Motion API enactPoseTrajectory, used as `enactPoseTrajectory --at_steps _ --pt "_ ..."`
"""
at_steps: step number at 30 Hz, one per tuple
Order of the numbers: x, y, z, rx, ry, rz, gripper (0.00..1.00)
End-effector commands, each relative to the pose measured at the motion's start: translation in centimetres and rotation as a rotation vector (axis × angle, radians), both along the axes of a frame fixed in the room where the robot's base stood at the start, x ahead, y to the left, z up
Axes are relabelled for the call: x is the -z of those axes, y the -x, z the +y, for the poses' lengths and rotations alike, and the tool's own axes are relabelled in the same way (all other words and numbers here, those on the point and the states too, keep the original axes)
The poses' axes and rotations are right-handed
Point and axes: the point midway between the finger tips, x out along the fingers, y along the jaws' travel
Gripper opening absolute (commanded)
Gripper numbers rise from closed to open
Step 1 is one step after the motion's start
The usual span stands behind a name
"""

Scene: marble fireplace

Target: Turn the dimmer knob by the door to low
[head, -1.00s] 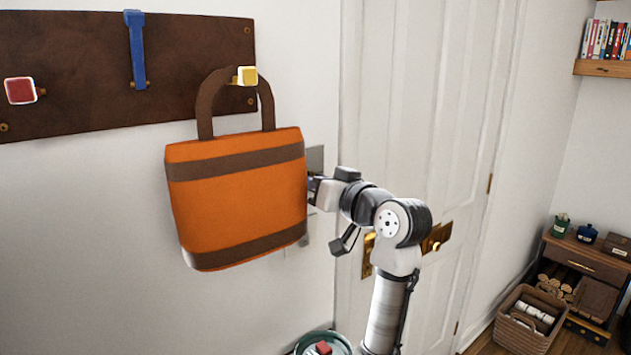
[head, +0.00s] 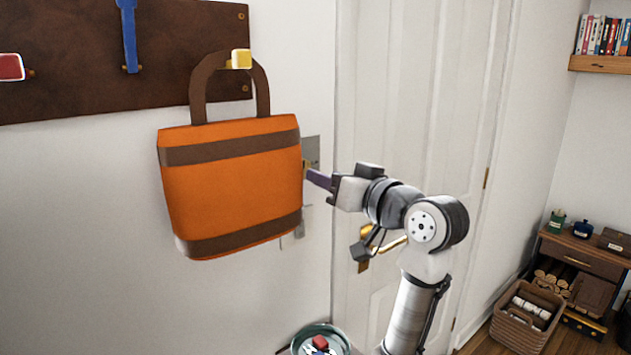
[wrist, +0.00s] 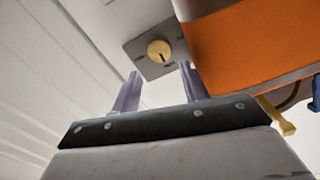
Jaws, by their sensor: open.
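The dimmer is a round yellow knob (wrist: 160,51) with a short dark mark, on a grey square plate (wrist: 147,60) in the wrist view. In the head view the plate (head: 312,148) shows beside the door, partly behind the orange bag, and the knob is mostly hidden. My gripper (head: 309,175) points at the plate from the right. In the wrist view my gripper (wrist: 160,69) is open and empty. Its two fingers are spread, and the knob appears between and beyond their tips, apparently not touched.
An orange bag (head: 230,185) hangs from a yellow peg (head: 241,59) close beside the plate and my fingers. A white door (head: 410,110) with a brass handle (head: 390,245) is behind my arm. A round bin (head: 337,336) stands below.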

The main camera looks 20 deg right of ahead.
Motion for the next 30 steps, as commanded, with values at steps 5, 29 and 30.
enactPoseTrajectory --at_steps 5,29,30 --pt "0.3 3.8 -1.6 0.003 0.001 -0.002 0.44" --pt "0.0 7.4 -3.0 -0.001 0.0 0.001 0.44" --pt "0.0 7.4 -3.0 -0.001 0.0 0.001 0.44"
